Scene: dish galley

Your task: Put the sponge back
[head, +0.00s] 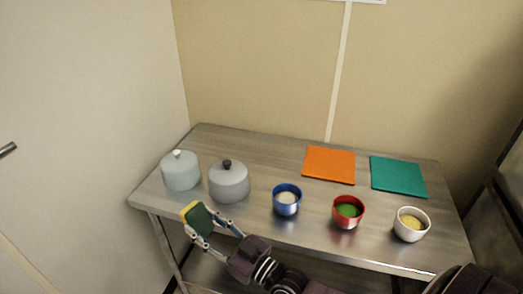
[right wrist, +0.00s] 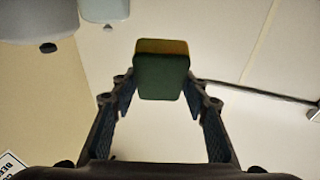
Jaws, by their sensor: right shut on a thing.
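The sponge (head: 198,218) is a small block with a yellow layer and a dark green layer. My right gripper (head: 206,226) is shut on it and holds it in front of the table's front edge, near the left end and below the two lidded pots. In the right wrist view the sponge (right wrist: 162,80) sits between the two fingertips, green face towards the camera and yellow along the top. My left gripper is not in view.
On the steel table (head: 255,150) stand a pale blue pot (head: 180,172), a grey pot (head: 229,184), a blue bowl (head: 286,207), a red bowl (head: 346,219) and a white bowl (head: 400,231), all bowls with contents. Orange (head: 329,165) and teal (head: 398,176) cloths lie behind. The back left is clear.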

